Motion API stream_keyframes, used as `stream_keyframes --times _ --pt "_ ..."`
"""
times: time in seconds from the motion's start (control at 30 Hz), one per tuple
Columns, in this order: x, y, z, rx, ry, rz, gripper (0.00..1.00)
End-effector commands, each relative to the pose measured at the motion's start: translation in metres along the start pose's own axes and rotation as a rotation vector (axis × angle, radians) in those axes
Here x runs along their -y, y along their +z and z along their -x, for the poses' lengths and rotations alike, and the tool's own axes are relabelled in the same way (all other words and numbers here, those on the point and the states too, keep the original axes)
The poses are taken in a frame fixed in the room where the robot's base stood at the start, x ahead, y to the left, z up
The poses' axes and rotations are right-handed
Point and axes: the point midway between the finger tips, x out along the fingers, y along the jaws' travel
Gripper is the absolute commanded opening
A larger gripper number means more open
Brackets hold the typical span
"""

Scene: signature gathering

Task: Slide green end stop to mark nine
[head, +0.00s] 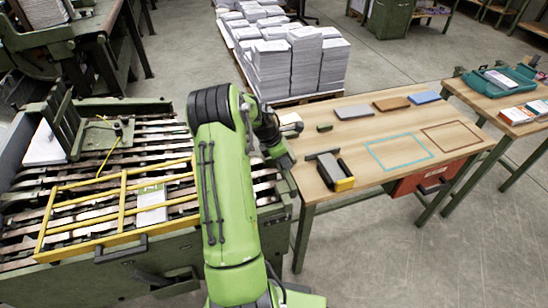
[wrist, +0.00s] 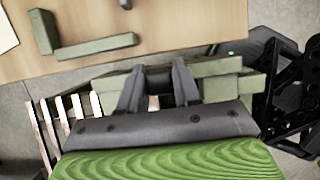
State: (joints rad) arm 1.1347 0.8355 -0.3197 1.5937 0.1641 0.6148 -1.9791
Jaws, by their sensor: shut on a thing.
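My gripper (wrist: 157,75) is shut on a small dark piece between its fingers in the wrist view. A green bar (wrist: 219,67) shows on both sides of the fingers; I take it as the green end stop, but cannot tell whether the dark piece is part of it. In the head view, my gripper (head: 285,158) is at the right end of the gathering machine (head: 190,240), beside the wooden table (head: 345,195). My arm hides part of the machine there. I cannot make out any number marks or mark nine.
An L-shaped green piece (wrist: 97,46) lies on the table close beyond the fingers. A yellow and grey tool (head: 338,174) lies near the table's left edge. A yellow frame (head: 122,210) lies over the machine's slats. Stacked paper (head: 290,65) stands behind.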

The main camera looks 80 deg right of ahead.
Motion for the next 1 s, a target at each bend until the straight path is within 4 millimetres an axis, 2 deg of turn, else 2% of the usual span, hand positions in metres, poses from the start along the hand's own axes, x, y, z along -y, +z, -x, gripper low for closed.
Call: stream_keyframes --times 0.23,0.27,0.4,0.63,0.73,0.87,1.0 --pt "0.0 0.006 -0.001 0.011 0.003 -0.005 0.0" --pt "0.0 0.006 -0.001 0.011 0.003 -0.006 0.34" --pt "0.0 0.005 -0.001 0.01 0.002 -0.005 0.53" --pt "0.0 0.004 -0.001 0.007 0.002 -0.003 0.53" --pt "-0.001 0.004 0.007 0.008 0.004 -0.003 0.53" --pt "-0.001 0.004 0.037 0.008 0.008 -0.002 0.53" --pt "-0.001 0.004 0.079 0.008 0.008 -0.001 0.53"
